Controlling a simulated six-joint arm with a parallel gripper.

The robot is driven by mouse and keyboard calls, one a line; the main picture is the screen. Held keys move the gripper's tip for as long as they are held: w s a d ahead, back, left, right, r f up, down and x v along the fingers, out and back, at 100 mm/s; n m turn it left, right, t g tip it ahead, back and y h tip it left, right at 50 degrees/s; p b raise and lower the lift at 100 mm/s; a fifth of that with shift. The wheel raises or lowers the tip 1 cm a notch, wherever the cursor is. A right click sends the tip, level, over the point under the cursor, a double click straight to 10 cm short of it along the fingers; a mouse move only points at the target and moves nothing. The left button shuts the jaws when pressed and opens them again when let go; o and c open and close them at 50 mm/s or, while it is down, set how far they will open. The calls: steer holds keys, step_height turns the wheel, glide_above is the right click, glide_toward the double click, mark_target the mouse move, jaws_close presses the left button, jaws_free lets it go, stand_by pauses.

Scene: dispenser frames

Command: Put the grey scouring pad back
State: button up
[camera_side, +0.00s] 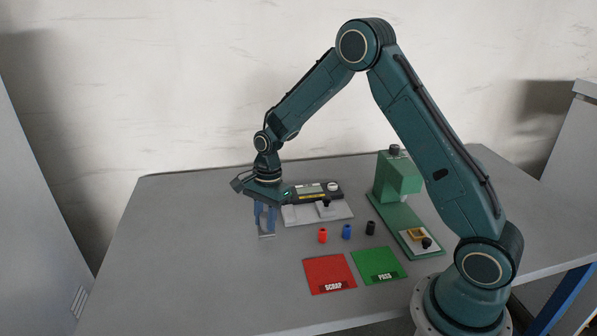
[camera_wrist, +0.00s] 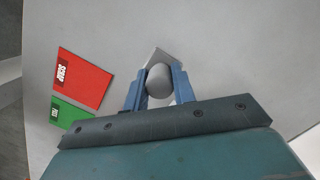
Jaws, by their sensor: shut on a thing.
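My gripper (camera_side: 266,226) points down over the left part of the table, its blue fingers closed on a grey rounded piece. In the wrist view this piece (camera_wrist: 159,80) sits between the fingers, with a lighter grey flat square (camera_wrist: 161,57) showing just beyond it. I take them to be the grey scouring pad and its grip, but the views do not make the join clear. In the side view a small pale grey shape (camera_side: 267,236) shows at the fingertips. I cannot tell whether it touches the table.
A white plate (camera_side: 334,214) with a display unit (camera_side: 312,191) lies right of my gripper. Red (camera_side: 323,236), blue (camera_side: 346,232) and black (camera_side: 370,228) small cylinders stand in front. Red SCRAP (camera_side: 325,270) and green PASS (camera_side: 378,262) mats lie nearer. A green stand (camera_side: 397,180) is right. The table's left is clear.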

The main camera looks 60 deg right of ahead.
steer(key=shift+f, duration=0.1)
steer(key=shift+f, duration=2.05)
steer(key=shift+f, duration=0.1)
steer(key=o, duration=0.9)
steer(key=shift+o, duration=0.2)
step_height(320, 180, up, 12)
steer(key=d, duration=0.2)
steer(key=shift+a, duration=0.1)
